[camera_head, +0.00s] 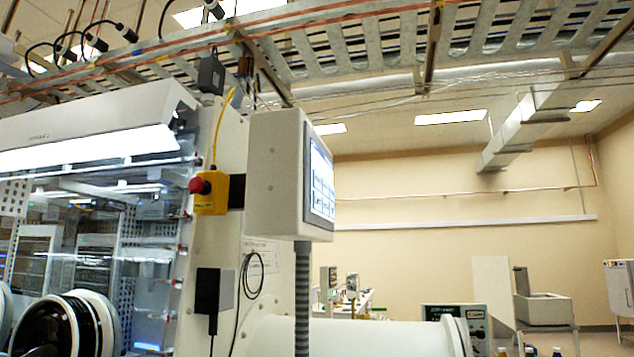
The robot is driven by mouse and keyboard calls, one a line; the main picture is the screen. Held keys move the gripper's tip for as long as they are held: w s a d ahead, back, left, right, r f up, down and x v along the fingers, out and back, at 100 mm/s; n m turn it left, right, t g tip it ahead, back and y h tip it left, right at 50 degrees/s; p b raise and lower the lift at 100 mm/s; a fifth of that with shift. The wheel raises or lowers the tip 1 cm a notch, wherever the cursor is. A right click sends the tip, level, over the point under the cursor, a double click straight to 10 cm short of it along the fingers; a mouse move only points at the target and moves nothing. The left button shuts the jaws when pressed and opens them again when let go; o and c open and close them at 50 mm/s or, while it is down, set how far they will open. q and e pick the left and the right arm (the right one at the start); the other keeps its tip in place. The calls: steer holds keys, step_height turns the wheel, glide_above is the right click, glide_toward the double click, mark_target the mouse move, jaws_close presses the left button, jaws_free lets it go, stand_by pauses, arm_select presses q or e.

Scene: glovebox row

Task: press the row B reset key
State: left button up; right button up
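No key marked as the row B reset key can be made out. A grey control panel box (278,175) stands at the glovebox's right corner. Its lit screen (321,180) faces right and shows at a steep angle, with several button-like tiles too small to read. A yellow box with a red mushroom button (200,186) is fixed to the glovebox (90,120) left of the panel. Neither of my grippers is in view.
A round glove port (75,325) is at the lower left. A white horizontal cylinder (350,337) juts right below the panel. A cable tray (350,45) runs overhead. Benches with equipment (545,308) stand at the back right. Open room lies right of the panel.

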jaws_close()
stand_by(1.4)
